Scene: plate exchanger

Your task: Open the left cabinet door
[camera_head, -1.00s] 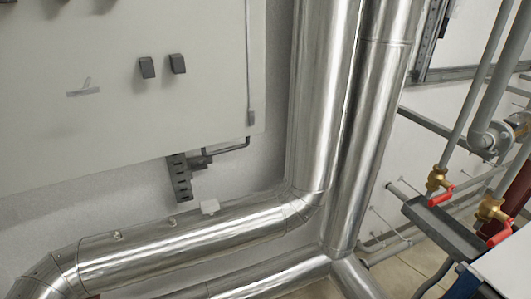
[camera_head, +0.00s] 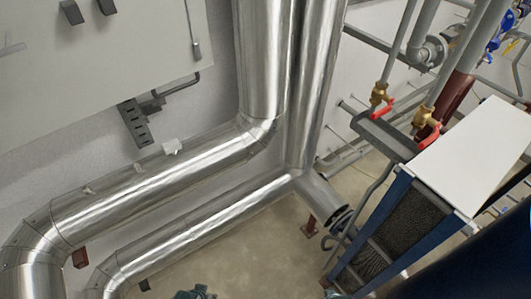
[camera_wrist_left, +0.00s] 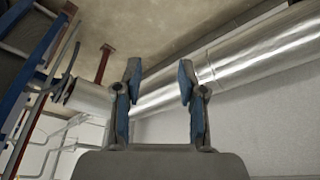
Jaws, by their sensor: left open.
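The light grey cabinet (camera_head: 110,60) fills the upper left of the head view, cut off by the frame's edges. Two small dark square handles (camera_head: 72,12) (camera_head: 107,7) show on its face near the top edge. I cannot see a gap between doors, and no opening shows. My right gripper is not in view.
Shiny silver pipes (camera_head: 150,190) run below and right of the cabinet; one also shows behind my left gripper (camera_wrist_left: 255,55). A blue-framed plate exchanger (camera_head: 400,235) with a white top stands at right, near red-handled valves (camera_head: 380,95). Bare floor (camera_head: 245,250) shows between.

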